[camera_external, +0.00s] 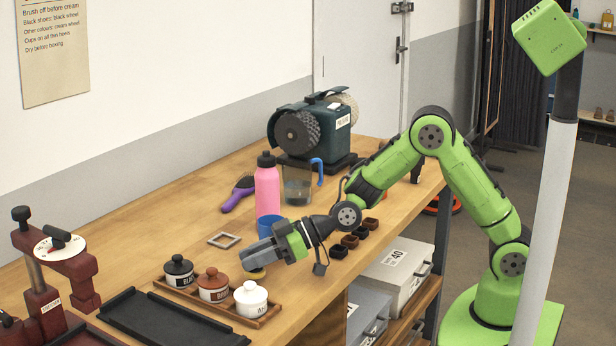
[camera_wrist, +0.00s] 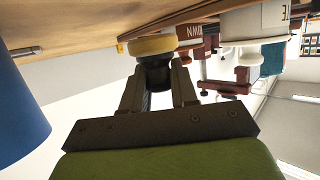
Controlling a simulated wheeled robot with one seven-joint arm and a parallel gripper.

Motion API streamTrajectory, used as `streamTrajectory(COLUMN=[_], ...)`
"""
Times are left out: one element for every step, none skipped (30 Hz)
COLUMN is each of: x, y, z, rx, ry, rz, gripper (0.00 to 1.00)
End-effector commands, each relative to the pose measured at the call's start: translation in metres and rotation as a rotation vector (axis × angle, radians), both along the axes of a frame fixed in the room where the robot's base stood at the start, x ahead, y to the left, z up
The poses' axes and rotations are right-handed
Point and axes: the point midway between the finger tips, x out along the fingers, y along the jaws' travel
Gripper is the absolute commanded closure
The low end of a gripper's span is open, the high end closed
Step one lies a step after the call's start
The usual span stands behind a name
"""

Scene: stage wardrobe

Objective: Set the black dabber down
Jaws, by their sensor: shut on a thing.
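My gripper (camera_external: 262,256) is low over the bench, just behind the row of cream jars. It is shut on the black dabber (camera_wrist: 156,74). In the wrist view my gripper (camera_wrist: 158,90) has one finger on each side of the dabber's dark body. The dabber's pale yellow pad (camera_wrist: 152,45) points away from my gripper, toward the bench top. In the external view only the yellow pad (camera_external: 257,274) shows clearly below the fingers. I cannot tell whether the pad touches the wood.
A wooden tray (camera_external: 217,308) with black (camera_external: 179,270), brown (camera_external: 213,284) and white (camera_external: 251,298) jars stands close in front. A blue cup (camera_external: 268,224) and pink bottle (camera_external: 267,190) stand behind my gripper. A square frame (camera_external: 224,234) lies left. Small blocks (camera_external: 350,242) sit right.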

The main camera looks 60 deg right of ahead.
Motion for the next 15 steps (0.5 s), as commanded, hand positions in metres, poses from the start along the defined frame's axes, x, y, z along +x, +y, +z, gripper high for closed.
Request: streamTrajectory(x=[0.0002,0.0002,0.0002,0.0002,0.0001,0.0002,0.0003,0.0002,0.0002,0.0003,0.0003,0.0002,0.0003,0.0002,0.0002], y=[0.0000,-0.0001,-0.0001,-0.0001,-0.0001,-0.0001,-0.0002,-0.0002,-0.0001,-0.0001,-0.0001,-0.0002,-0.0001,-0.0002,-0.0002], z=[-0.0023,-0.0029,-0.0036,-0.0043,-0.0049,-0.0057,-0.0062,-0.0068,-0.0076,-0.0081,-0.0088,-0.0092,-0.0088,-0.0083,-0.0082], rx=[0.001,0.001,0.001,0.001,0.001,0.001,0.001,0.000,0.001,0.000,0.000,0.000,0.000,0.000,0.000], ry=[-0.001,-0.001,-0.001,-0.001,-0.001,-0.001,-0.001,-0.001,-0.001,-0.001,-0.001,-0.001,-0.001,-0.001,-0.001], rz=[0.000,0.000,0.000,0.000,0.000,0.000,0.000,-0.001,0.000,-0.001,-0.001,-0.001,-0.001,-0.001,-0.001], gripper=[1.00,1.00,1.00,1.00,1.00,1.00,1.00,1.00,1.00,1.00,1.00,1.00,1.00,1.00,0.67])
